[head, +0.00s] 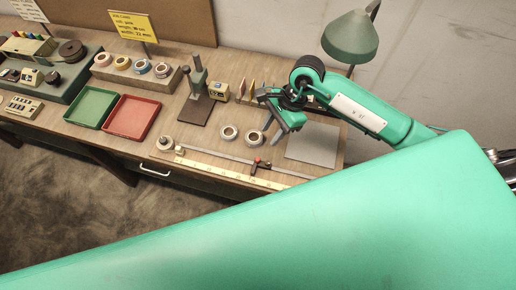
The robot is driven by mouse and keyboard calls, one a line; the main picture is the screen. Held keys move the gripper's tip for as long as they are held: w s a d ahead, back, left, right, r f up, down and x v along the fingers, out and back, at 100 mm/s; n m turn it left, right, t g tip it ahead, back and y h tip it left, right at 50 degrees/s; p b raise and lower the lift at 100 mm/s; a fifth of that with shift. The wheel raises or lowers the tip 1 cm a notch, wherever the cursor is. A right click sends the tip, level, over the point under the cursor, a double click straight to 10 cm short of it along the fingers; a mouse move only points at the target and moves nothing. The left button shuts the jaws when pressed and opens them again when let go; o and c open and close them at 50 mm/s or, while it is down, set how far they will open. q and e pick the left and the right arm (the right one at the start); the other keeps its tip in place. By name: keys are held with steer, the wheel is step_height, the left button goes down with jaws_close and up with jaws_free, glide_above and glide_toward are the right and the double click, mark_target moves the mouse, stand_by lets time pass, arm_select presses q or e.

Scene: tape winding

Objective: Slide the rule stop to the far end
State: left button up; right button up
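The rule (210,170) lies along the front of the workbench, a pale strip with a metal rail behind it. The rule stop (259,163), small with a red part and a dark arm, sits on it right of the middle. A small round piece (165,143) is at the rule's left end. My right gripper (287,128) hangs above the bench, behind and to the right of the stop and apart from it. Its fingers point down toward the front; their gap is too small to judge. I see nothing held. My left gripper is out of view.
Two tape rolls (229,132) lie behind the rule. A grey plate (313,144) lies to the right. A dark stand (196,100), red tray (131,118), green tray (91,107) and yellow job card (133,26) are farther left. My green arm covers the foreground.

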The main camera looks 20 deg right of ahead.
mark_target(258, 159)
steer(key=p+x, duration=0.1)
steer(key=x, duration=0.2)
steer(key=p+x, duration=0.1)
steer(key=x, duration=0.3)
steer(key=d+p+x, duration=0.1)
steer(key=x, duration=0.2)
steer(key=shift+a+f+p, duration=0.15)
steer(key=shift+f+p, duration=0.15)
steer(key=shift+f, duration=0.2)
steer(key=shift+s+a+f+h, duration=0.15)
steer(key=shift+f+h, duration=0.15)
steer(key=shift+f, duration=0.3)
jaws_close()
